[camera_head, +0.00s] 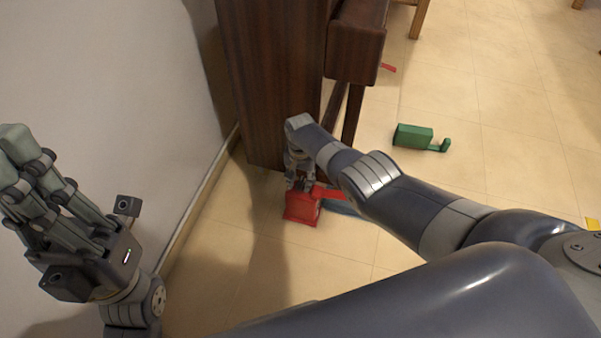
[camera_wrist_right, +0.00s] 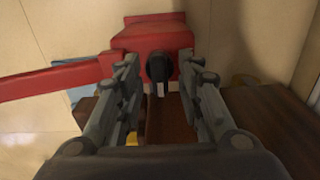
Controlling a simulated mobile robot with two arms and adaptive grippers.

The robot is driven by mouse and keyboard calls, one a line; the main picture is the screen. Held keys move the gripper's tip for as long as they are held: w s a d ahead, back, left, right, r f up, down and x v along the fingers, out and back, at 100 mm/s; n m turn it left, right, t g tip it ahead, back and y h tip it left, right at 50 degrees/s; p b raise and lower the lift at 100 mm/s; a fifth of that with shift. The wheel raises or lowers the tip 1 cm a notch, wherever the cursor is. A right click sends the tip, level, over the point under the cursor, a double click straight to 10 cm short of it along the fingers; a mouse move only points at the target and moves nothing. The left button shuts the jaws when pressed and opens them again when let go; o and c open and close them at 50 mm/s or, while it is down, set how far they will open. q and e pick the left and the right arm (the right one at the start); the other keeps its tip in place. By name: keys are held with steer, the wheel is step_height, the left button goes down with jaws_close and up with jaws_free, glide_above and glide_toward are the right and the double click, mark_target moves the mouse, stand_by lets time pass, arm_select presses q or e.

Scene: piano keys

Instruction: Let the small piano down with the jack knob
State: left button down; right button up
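The small piano (camera_head: 268,75) is dark brown wood and stands close to the wall in the head view. A red jack (camera_head: 301,208) sits on the floor by its lower end. In the right wrist view the red jack (camera_wrist_right: 150,36) has a long red arm and a black knob (camera_wrist_right: 159,67) on its near face. My right gripper (camera_head: 300,186) is over the jack. In the wrist view its fingers (camera_wrist_right: 160,72) are apart, one on each side of the knob, with gaps showing. My left gripper (camera_head: 22,155) is open and empty at the far left, away from the piano.
A white wall (camera_head: 100,80) with a skirting runs along the left. A green jack-like thing (camera_head: 414,136) lies right of the piano, and a blue piece (camera_head: 338,208) lies beside the red jack. Wooden legs (camera_head: 418,18) stand behind. The tiled floor at right is mostly clear.

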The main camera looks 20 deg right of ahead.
mark_target(301, 181)
steer(key=shift+r, duration=0.15)
step_height(301, 181, up, 12)
stand_by(0.7)
steer(key=shift+f, duration=0.2)
